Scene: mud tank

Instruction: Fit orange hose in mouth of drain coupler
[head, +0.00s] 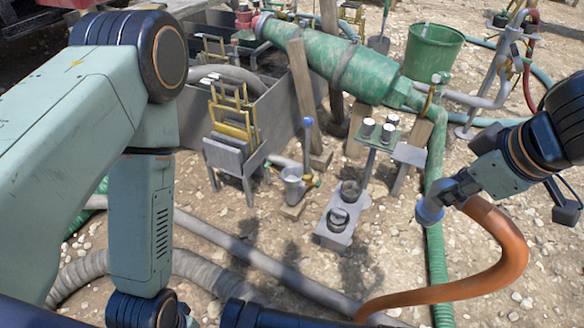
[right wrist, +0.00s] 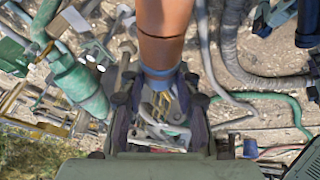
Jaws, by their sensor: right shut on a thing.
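The orange hose (head: 508,262) hangs in a curve at the right of the head view, its far part running down to the lower edge. My right gripper (head: 446,194) is shut on it near a blue-grey end (head: 428,211), held above the gravel. In the right wrist view the hose (right wrist: 165,38) and its blue-grey collar (right wrist: 160,73) sit between the fingers of the gripper (right wrist: 158,98). I cannot tell for sure which fitting is the drain coupler. My left arm crosses the left of the head view; its gripper does not show.
A low grey stand (head: 334,238) with round metal parts is left of the held hose end. A green pipe (head: 436,262) runs down just beside the hose. A large green cylinder (head: 320,62), a green bucket (head: 432,52) and a small table with cups (head: 376,143) stand behind. Grey hoses cross the gravel.

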